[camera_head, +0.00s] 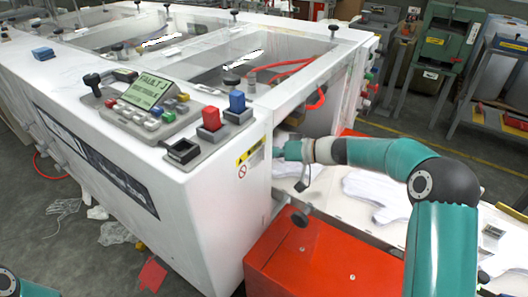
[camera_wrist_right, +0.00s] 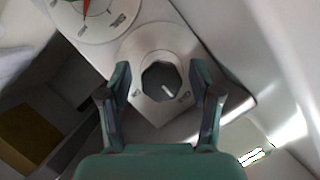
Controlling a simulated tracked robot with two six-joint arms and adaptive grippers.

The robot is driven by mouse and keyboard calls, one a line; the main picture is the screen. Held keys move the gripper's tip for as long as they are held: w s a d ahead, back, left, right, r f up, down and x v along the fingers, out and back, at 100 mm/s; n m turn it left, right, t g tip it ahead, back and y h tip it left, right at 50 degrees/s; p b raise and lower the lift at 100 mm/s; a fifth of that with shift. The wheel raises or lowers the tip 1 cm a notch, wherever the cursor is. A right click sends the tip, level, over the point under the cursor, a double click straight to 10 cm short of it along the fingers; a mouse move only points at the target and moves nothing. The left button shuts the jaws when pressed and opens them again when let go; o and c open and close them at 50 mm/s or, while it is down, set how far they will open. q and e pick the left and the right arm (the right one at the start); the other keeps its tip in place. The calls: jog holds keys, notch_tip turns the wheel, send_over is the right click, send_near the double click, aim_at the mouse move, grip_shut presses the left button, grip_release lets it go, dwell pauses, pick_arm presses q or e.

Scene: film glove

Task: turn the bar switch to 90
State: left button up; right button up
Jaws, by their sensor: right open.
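The bar switch (camera_wrist_right: 158,80) is a dark, faceted knob with a short white mark, on a light grey plate in the right wrist view. Its mark points toward the lower right of the picture. Small labels, too blurred to read, sit on both sides below it. My right gripper (camera_wrist_right: 161,76) is open, with one finger on each side of the switch; gaps show and I see no clear contact. In the head view my right gripper (camera_head: 284,150) reaches to the machine's end, and the switch is hidden there. My left gripper is out of view.
A round dial with a red pointer (camera_wrist_right: 87,9) is beside the switch at the upper left. The white machine (camera_head: 215,185) carries a control panel (camera_head: 145,95) on top. A red box (camera_head: 320,262) and white gloves (camera_head: 375,187) lie below my right arm.

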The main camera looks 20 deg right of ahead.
jog(key=shift+d, duration=0.1)
jog(key=c, duration=1.2)
jog(key=shift+o, duration=0.2)
jog(key=shift+f+m+y+b, duration=0.35)
jog(key=shift+m+b, duration=0.45)
jog(key=shift+b, duration=0.75)
jog(key=shift+m+g+y+b, duration=0.3)
jog(key=shift+m+y+b, duration=0.35)
jog(key=shift+m+b, duration=0.5)
jog(key=shift+r+m+y+b, duration=0.1)
jog(key=shift+m+y+b, duration=0.5)
jog(key=shift+m+b, duration=0.4)
jog(key=m+t+y+b, duration=0.1)
jog(key=m+b, duration=0.2)
jog(key=m, duration=0.2)
jog(key=m+t+y+b, duration=0.1)
jog(key=m+t+b, duration=0.1)
jog(key=m, duration=0.3)
jog(key=shift+m, duration=0.25)
jog(key=shift+t, duration=0.3)
